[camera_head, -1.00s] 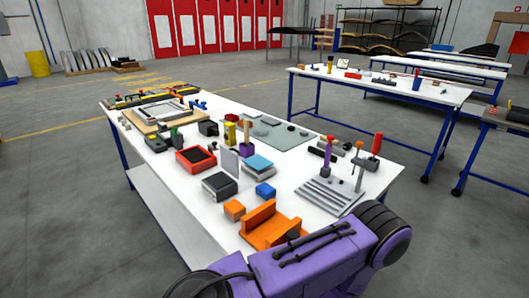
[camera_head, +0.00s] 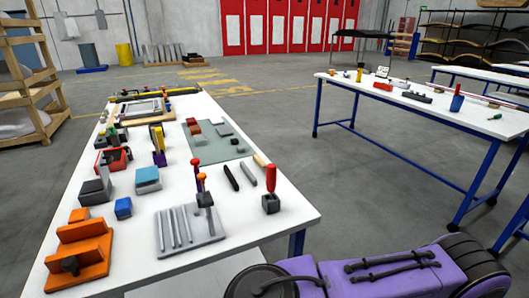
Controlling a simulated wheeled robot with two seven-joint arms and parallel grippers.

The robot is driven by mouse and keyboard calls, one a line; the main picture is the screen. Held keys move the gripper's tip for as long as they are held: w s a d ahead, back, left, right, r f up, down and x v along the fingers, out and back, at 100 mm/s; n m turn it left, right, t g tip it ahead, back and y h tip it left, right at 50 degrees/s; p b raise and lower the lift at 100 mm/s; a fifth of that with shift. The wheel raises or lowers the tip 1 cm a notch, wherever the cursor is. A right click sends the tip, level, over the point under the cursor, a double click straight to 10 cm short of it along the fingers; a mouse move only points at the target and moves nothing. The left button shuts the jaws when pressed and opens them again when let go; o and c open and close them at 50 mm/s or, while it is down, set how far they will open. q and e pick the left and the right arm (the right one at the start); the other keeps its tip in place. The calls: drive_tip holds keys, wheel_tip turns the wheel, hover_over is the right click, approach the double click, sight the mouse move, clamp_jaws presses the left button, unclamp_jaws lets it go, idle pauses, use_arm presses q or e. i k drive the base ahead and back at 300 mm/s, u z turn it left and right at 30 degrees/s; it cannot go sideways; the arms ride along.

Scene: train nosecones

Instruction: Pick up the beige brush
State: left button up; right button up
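A small beige stick-like object (camera_head: 260,160) lies near the right edge of the near white table (camera_head: 288,205). It may be the beige brush, but it is too small to tell. It lies beyond two dark bars (camera_head: 231,177) and beside the grey-green mat (camera_head: 222,146). Neither my left nor my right gripper is in view.
On the table stand an orange block fixture (camera_head: 85,250), a grey slotted rack (camera_head: 180,228) with upright handled tools, and a red-handled tool (camera_head: 271,180). A second table (camera_head: 455,112) stands at the right. Open grey floor (camera_head: 350,190) lies between the tables.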

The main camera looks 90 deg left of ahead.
sight(154, 134)
drive_tip(key=i, duration=0.35)
drive_tip(key=u, duration=4.1)
drive_tip(key=i, duration=0.45)
drive_tip(key=u, duration=0.1)
drive_tip(key=k, duration=0.95)
drive_tip(key=z, duration=1.6)
drive_tip(key=i, duration=0.9)
drive_tip(key=u, duration=1.6)
